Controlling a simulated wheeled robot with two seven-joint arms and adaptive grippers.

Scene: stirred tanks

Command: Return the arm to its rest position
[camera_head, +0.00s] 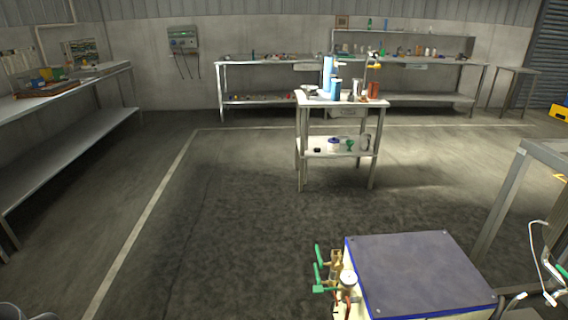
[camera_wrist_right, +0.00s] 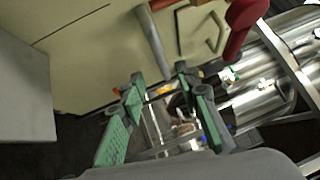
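My right gripper (camera_wrist_right: 160,80) shows in the right wrist view, with its two green-padded fingers apart. I see nothing held between them. Behind the gap, a clear container-like shape and small clutter show, too small to tell apart. A red handle (camera_wrist_right: 246,12) and a grey pipe (camera_wrist_right: 152,42) lie beyond the fingertips, in front of a cream panel (camera_wrist_right: 95,50).
A blue-topped cabinet (camera_head: 420,272) with green-handled valves (camera_head: 322,270) and a gauge (camera_head: 348,279) stands at front. A small table (camera_head: 312,100) holds bottles. Benches line the left and back walls. A metal frame (camera_head: 500,205) stands at right. Shiny cylindrical vessels (camera_wrist_right: 268,85) are at right. Open floor lies between.

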